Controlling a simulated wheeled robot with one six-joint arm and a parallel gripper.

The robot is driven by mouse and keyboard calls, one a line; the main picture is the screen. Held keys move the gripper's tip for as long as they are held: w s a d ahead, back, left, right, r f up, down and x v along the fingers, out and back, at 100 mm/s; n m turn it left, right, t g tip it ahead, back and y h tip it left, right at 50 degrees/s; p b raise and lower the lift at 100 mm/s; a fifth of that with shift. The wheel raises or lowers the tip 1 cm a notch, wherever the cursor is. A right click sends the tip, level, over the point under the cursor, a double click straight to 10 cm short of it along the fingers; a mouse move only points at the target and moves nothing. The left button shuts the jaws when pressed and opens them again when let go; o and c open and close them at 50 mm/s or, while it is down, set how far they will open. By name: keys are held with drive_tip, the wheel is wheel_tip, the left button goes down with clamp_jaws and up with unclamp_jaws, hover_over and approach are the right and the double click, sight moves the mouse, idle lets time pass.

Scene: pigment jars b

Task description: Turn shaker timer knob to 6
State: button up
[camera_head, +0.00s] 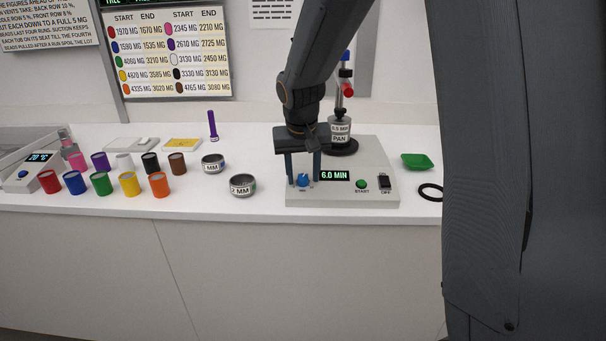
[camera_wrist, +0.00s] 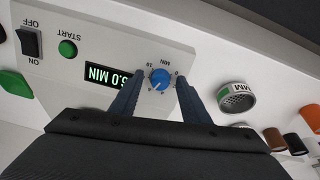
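The shaker (camera_head: 345,190) is a light grey box on the counter. Its blue timer knob (camera_head: 303,180) is on the front left of the panel, and its green display (camera_head: 335,175) reads 6.0 MIN. In the wrist view the knob (camera_wrist: 160,78) has small dial marks around it, and the display (camera_wrist: 105,76) appears upside down with its first digit partly covered by a finger. My gripper (camera_head: 303,178) points down over the knob. In the wrist view my gripper (camera_wrist: 160,88) is open, with a finger on each side of the knob and visible gaps between.
A green START button (camera_head: 361,184) and an ON/OFF switch (camera_head: 385,182) are right of the display. A pan stack (camera_head: 340,131) stands behind. Two labelled sieves (camera_head: 242,186) (camera_head: 212,163) and several coloured jars (camera_head: 129,184) are to the left. A green tray (camera_head: 417,161) lies to the right.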

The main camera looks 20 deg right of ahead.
drive_tip(key=b+v, duration=0.1)
drive_tip(key=v, duration=0.6)
drive_tip(key=shift+r, duration=0.35)
drive_tip(key=shift+s, duration=0.25)
drive_tip(key=s+f+n+g, duration=0.1)
drive_tip(key=s+f, duration=0.6)
drive_tip(key=s, duration=0.4)
drive_tip(key=s+f+g+y, duration=0.1)
drive_tip(key=s+f+g, duration=0.1)
drive_tip(key=s+f, duration=0.5)
drive_tip(key=s, duration=0.4)
drive_tip(key=shift+s+d+f+n, duration=0.2)
drive_tip(key=shift+s+n, duration=0.1)
drive_tip(key=shift+n, duration=0.1)
